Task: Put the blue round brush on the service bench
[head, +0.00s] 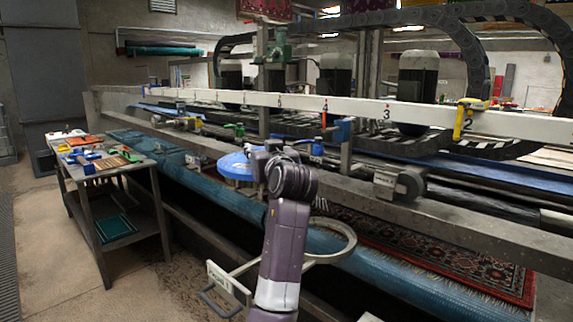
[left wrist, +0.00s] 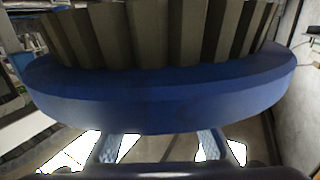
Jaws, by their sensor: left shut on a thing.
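The blue round brush (head: 236,166) is in front of the machine, left of my purple left arm. In the left wrist view its blue rim (left wrist: 160,95) fills the upper middle, with grey-brown bristles above. My left gripper (left wrist: 158,146) is shut on the brush; its two light-blue fingers reach the rim's lower edge. In the head view my arm hides most of this gripper. The service bench (head: 142,166) stands at the left, with tools on its top and a lower shelf. My right gripper is not in view.
An empty metal ring holder (head: 345,252) sticks out at the machine's front, right of my arm. A blue hand tool (head: 82,164) and other small items crowd the bench top. The long machine frame (head: 450,212) borders the right. Bare floor (head: 40,220) lies left of the bench.

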